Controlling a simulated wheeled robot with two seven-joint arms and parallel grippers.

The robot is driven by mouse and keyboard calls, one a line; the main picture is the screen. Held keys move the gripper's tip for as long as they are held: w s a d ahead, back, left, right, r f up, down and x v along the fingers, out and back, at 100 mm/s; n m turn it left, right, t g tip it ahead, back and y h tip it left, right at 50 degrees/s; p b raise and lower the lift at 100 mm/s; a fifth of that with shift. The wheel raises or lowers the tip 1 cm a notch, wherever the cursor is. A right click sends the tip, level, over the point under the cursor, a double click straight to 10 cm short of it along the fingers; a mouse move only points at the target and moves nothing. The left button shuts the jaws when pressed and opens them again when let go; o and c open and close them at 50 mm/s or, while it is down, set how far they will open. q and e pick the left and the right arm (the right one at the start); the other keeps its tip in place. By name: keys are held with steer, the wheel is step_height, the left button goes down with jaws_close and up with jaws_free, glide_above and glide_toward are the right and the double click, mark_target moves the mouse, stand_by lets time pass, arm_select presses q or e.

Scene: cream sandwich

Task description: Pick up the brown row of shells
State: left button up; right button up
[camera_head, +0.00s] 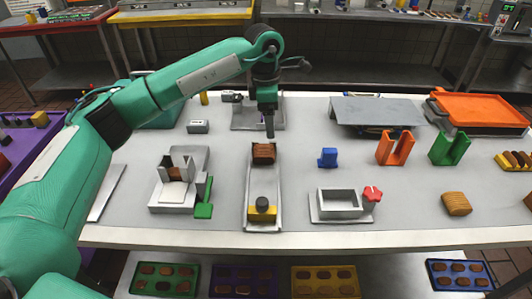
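A brown row of shells (264,152) lies at the far end of a narrow metal tray (249,190) in the middle of the table. My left arm comes in from the left, and its gripper (270,132) points down just above and behind the row. The gripper is seen nearly edge-on, so the gap between its fingers does not show. It looks apart from the row, though the small gap is hard to judge. My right gripper is not in view.
A yellow block with a dark knob (262,209) sits at the tray's near end. A grey holder with a green part (203,209) stands left, a white open box (339,203) right. Orange (395,146) and green (449,147) holders and a tan ridged block (456,203) stand farther right.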

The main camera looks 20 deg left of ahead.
mark_target(264, 150)
arm_select(q)
steer(key=shift+y, duration=0.5)
steer(key=f, duration=0.2)
steer(key=a+f, duration=0.1)
steer(key=f, duration=0.2)
steer(key=a+f+p, duration=0.1)
steer(key=f, duration=0.1)
steer(key=shift+w+a+f, duration=0.2)
steer(key=shift+w+f, duration=0.1)
step_height(264, 150, down, 4)
steer(key=shift+d+p, duration=0.15)
steer(key=shift+p, duration=0.65)
steer(key=shift+f, duration=0.55)
steer(key=c, duration=1.1)
steer(key=shift+o, duration=0.2)
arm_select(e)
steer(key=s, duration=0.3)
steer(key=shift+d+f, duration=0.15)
